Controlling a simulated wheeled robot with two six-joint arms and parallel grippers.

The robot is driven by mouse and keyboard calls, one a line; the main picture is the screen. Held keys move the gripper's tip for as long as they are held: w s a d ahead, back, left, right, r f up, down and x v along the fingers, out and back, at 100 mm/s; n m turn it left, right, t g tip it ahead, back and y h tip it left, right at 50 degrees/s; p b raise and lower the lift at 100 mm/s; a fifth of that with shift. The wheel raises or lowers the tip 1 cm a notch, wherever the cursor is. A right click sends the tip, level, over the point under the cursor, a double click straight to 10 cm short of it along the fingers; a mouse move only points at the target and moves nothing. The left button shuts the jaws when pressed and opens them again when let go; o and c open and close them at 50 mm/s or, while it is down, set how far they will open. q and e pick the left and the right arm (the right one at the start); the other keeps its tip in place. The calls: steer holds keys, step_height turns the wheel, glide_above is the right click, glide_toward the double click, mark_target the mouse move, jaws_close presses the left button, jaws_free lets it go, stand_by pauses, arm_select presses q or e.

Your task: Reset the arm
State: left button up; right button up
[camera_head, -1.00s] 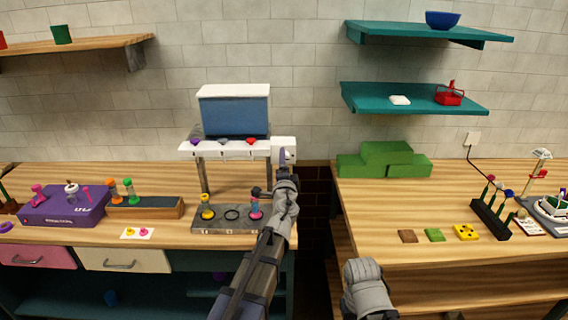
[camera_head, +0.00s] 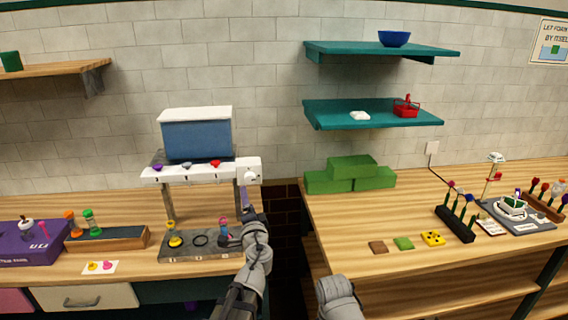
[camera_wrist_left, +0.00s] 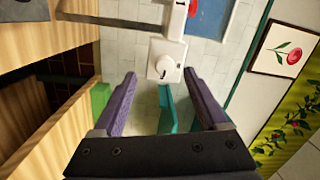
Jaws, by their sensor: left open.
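My left gripper (camera_head: 246,196) is open and empty, just below the right end of the white dispenser (camera_head: 150,174). In the left wrist view its two purple fingers (camera_wrist_left: 159,73) are spread apart, with nothing between them. Beyond the fingertips is a white box with a round dial (camera_wrist_left: 163,68), at the dispenser's end; a gap seems to separate them. In the head view this dial end (camera_head: 250,174) is in plain sight. My right arm shows only as a grey link at the bottom edge; its gripper is out of view.
A grey tray (camera_head: 180,258) with a yellow vial (camera_head: 174,240) and a pink-and-blue vial (camera_head: 223,230) stands under the dispenser, close to my left arm. Green blocks (camera_head: 350,172) sit on the right table. A gap separates the two tables.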

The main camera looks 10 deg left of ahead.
arm_select(q)
steer(key=s+d+f+n+g, duration=0.2)
steer(key=s+f+n+g, duration=0.25)
steer(key=s+f, duration=0.3)
steer(key=s+d+f+n+g, duration=0.2)
steer(key=s+f+n+g, duration=0.3)
steer(key=f, duration=0.4)
steer(key=s+d+f+m+g+h, duration=0.1)
steer(key=s+d+f+g+h, duration=0.1)
steer(key=s, duration=0.5)
steer(key=s+d+f+m+g+h, duration=0.1)
steer(key=s+d+f+g+h, duration=0.2)
steer(key=s+d+g, duration=0.3)
steer(key=s+d+f, duration=0.1)
steer(key=s+d, duration=0.1)
steer(key=d, duration=0.1)
